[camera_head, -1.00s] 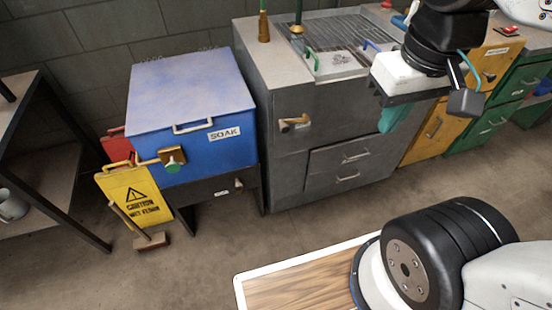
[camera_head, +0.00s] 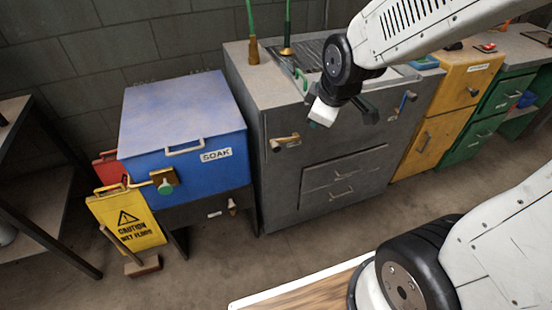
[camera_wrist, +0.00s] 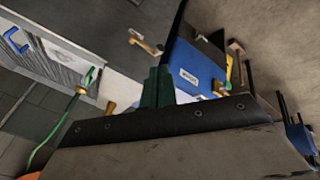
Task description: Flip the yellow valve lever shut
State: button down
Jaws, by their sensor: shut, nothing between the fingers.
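A yellow-brass lever (camera_head: 285,142) sticks out from the upper left of the grey cabinet's front (camera_head: 330,175). It also shows in the wrist view (camera_wrist: 146,46), apart from my fingers. A second yellowish lever with a green knob (camera_head: 164,182) is on the blue SOAK tank (camera_head: 185,125); I cannot tell for certain which is the valve lever. My gripper's dark green fingers (camera_wrist: 158,74) are shut and empty in the wrist view. In the head view the gripper hangs before the cabinet's upper front, right of the cabinet's lever, with its fingers not clear.
A blue-handled lever (camera_head: 404,101) is on the cabinet's right. Green upright pipes (camera_head: 288,28) rise behind the worktop. Yellow (camera_head: 430,145) and green cabinets stand right. Floor before the grey cabinet is clear.

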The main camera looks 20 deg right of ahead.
jog(key=w+a+f+n+t+y, duration=0.1)
jog(key=w+f+n+t, duration=0.1)
jog(key=w+f+n, duration=0.55)
jog(key=w+a+f+n+t, duration=0.25)
jog(key=f+n, duration=0.25)
jog(key=f, duration=0.5)
jog(key=s+f+n+t+y, duration=0.1)
jog(key=s+f+n+t, duration=0.3)
jog(key=f+n, duration=0.6)
jog(key=shift+a+n+t+y, duration=0.35)
jog(key=shift+a+n, duration=0.1)
jog(key=shift+n, duration=0.1)
